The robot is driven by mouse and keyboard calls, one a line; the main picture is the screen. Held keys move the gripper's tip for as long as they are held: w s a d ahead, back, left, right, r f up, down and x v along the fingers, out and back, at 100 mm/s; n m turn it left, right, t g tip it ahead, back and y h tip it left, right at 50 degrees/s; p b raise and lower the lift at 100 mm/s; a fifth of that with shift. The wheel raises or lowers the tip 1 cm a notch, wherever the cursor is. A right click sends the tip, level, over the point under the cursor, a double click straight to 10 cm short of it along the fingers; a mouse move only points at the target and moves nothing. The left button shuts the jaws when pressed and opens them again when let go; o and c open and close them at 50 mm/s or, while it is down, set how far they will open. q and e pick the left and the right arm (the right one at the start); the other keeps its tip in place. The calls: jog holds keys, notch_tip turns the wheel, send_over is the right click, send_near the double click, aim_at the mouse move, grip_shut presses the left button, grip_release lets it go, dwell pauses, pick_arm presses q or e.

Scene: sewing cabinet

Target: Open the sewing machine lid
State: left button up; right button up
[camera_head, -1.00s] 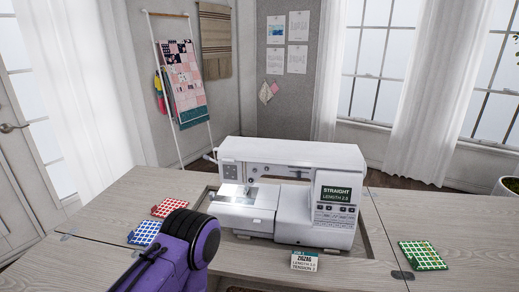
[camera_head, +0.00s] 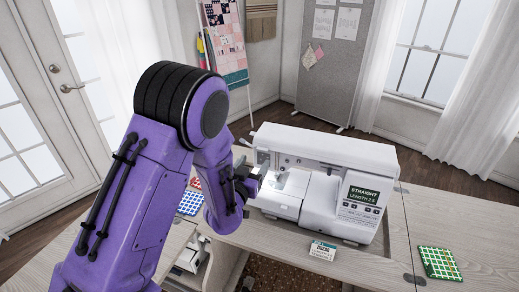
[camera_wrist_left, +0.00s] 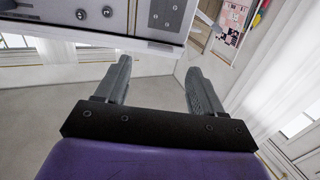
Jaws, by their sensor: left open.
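The white sewing machine (camera_head: 318,158) stands upright in the cabinet top, with its screen reading STRAIGHT at the right end. My left arm reaches in from the left, and my left gripper (camera_head: 248,183) is at the machine's left end, near its needle area. In the left wrist view the gripper (camera_wrist_left: 160,78) has its two fingers apart with nothing between them. The machine's white body (camera_wrist_left: 110,22) shows above and beyond the left finger. I cannot tell from the head view whether the fingers touch the machine. My right gripper is not in view.
The wooden cabinet top (camera_head: 440,208) surrounds the machine. A small ZIGZAG card (camera_head: 322,250) stands in front of it. A green checked fabric stack (camera_head: 439,262) lies at right; a blue one (camera_head: 190,203) is partly behind my arm. The top is clear between card and green stack.

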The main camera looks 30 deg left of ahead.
aim_at(262, 150)
pick_arm(q)
jog(key=p+x, duration=0.1)
jog(key=x, duration=0.5)
jog(key=shift+w+a, duration=0.1)
grip_shut()
jog(key=shift+r, duration=0.2)
jog(key=shift+w+r+p, duration=0.1)
jog(key=shift+p, duration=0.2)
